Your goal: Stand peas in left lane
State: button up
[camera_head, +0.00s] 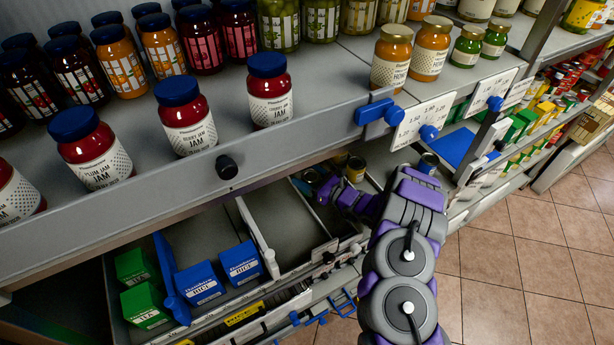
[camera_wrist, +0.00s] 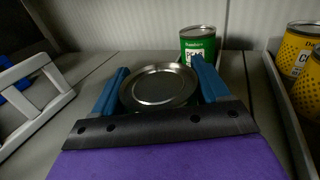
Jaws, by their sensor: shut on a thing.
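My gripper (camera_wrist: 160,68) is shut on a can (camera_wrist: 158,87) in the wrist view, its blue fingers on either side. The can stands upright with its metal lid up; its side is mostly hidden. Another green can (camera_wrist: 198,45), its label partly covered, stands just behind it near the back wall. In the head view my gripper (camera_head: 325,188) reaches into a lane of the lower shelf. The held can cannot be made out there.
Yellow cans (camera_wrist: 302,50) stand in the lane to the right, behind a divider. A grey divider frame (camera_wrist: 35,90) is at left. In the head view, blue rice boxes (camera_head: 200,283) and green boxes (camera_head: 144,305) fill lanes at left. The upper shelf (camera_head: 330,85) with jam jars overhangs.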

jog(key=shift+d+f, duration=0.1)
jog(key=shift+d, duration=0.1)
jog(key=shift+a+f, duration=0.2)
